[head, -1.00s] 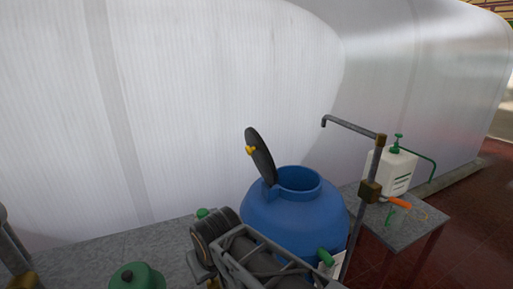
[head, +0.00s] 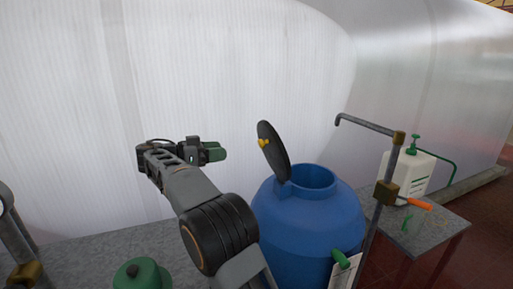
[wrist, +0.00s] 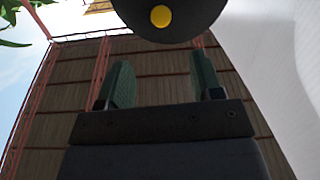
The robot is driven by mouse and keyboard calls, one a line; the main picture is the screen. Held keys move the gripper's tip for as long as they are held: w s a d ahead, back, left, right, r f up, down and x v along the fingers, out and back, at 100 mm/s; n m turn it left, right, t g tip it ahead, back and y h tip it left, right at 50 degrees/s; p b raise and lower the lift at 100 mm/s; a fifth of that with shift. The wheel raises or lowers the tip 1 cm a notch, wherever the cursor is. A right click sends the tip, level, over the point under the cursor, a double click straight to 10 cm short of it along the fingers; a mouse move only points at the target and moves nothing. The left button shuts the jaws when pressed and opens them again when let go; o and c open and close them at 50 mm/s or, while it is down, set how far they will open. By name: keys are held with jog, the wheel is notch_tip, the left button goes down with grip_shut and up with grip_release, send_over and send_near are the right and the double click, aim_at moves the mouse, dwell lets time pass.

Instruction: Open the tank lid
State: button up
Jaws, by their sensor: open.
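The blue tank (head: 306,222) stands right of my arm in the head view, with its round mouth uncovered. Its black lid (head: 275,154) is tilted up on the left side of the mouth, with a yellow knob (head: 264,143) on its outer face. My gripper (head: 220,152) is to the left of the lid, apart from it, with green fingers pointing right. In the wrist view the fingers (wrist: 160,84) are spread with nothing between them. The lid's dark disc (wrist: 185,28) and its yellow knob (wrist: 160,16) show beyond the fingertips at the top.
A metal pipe with a bent spout (head: 367,124) and an orange-handled valve (head: 416,203) rises right of the tank. A white sprayer (head: 408,175) stands on a side table (head: 437,236). A green rounded object (head: 141,274) is at the lower left. A translucent wall (head: 220,75) is behind.

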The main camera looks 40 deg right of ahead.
aim_at(259, 143)
jog(key=shift+m+g+h, duration=0.3)
jog(key=shift+m+g, duration=0.1)
jog(key=shift+m, duration=0.4)
jog(key=p+x, duration=0.1)
jog(key=x, duration=0.3)
jog(key=p+x, duration=0.1)
jog(key=x, duration=0.2)
jog(key=p+x, duration=0.1)
jog(key=x, duration=0.3)
jog(key=shift+w+d+r, duration=0.2)
jog(key=shift+d, duration=0.2)
jog(key=shift+s+d+f, duration=0.1)
jog(key=shift+s+d, duration=0.05)
jog(key=shift+d, duration=0.6)
jog(key=shift+c, duration=0.2)
grip_shut()
